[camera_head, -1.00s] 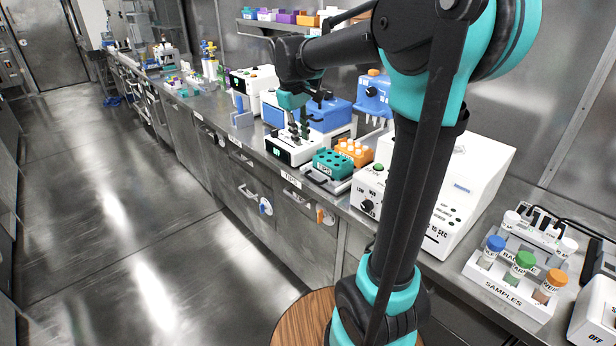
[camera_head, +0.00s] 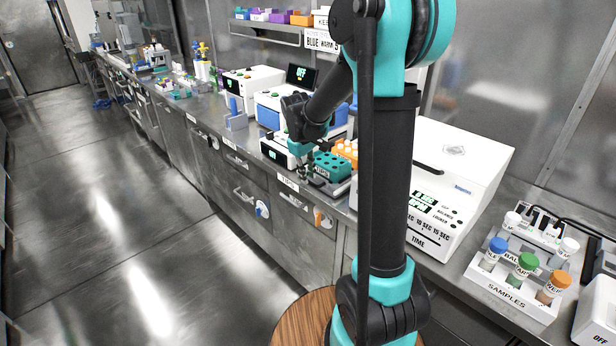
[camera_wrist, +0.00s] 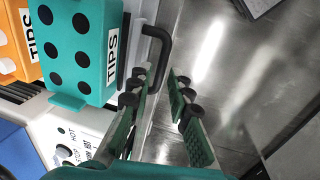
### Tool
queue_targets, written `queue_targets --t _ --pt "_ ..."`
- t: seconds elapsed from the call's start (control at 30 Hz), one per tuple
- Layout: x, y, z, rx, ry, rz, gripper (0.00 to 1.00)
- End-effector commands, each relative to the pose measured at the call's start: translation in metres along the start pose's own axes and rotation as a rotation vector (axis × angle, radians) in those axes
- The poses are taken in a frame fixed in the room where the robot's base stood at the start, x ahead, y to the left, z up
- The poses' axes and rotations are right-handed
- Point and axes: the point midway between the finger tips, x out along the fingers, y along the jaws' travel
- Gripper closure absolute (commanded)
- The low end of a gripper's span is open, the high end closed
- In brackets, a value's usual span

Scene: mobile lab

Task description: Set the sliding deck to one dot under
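The sliding deck (camera_head: 338,187) is a pale tray at the front of the bench, carrying a teal tip rack (camera_head: 331,166) labelled TIPS. In the wrist view the teal rack (camera_wrist: 75,45) is at upper left. The deck's black bar handle (camera_wrist: 160,42) sticks out to the right of the rack. My gripper (camera_head: 306,172) is low at the deck's front left. In the wrist view my gripper (camera_wrist: 165,85) is open and empty, its fingers pointing toward the handle; I cannot tell whether the handle is between them. I cannot make out any dot marks.
An orange rack (camera_head: 346,149) stands behind the teal one. A white device with HOT and STOP marks (camera_wrist: 75,135) is close beside my fingers. A large white machine (camera_head: 455,185) and a samples rack (camera_head: 508,292) are to the right. The floor (camera_head: 130,240) is clear.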

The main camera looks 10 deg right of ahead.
Motion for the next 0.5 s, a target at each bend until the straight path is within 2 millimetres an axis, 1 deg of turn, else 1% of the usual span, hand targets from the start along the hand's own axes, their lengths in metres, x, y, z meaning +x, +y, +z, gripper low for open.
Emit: queue_targets --t 0.03,0.13,0.43,0.5 --pt "0.0046 0.0001 -0.0001 0.000 0.000 0.000 0.81" --pt "0.0092 -0.0001 0.0001 0.000 0.000 0.000 0.81" --pt "0.0109 -0.0002 0.0003 0.000 0.000 0.000 0.81" --pt "0.0109 -0.0002 0.0002 0.000 0.000 0.000 0.90"
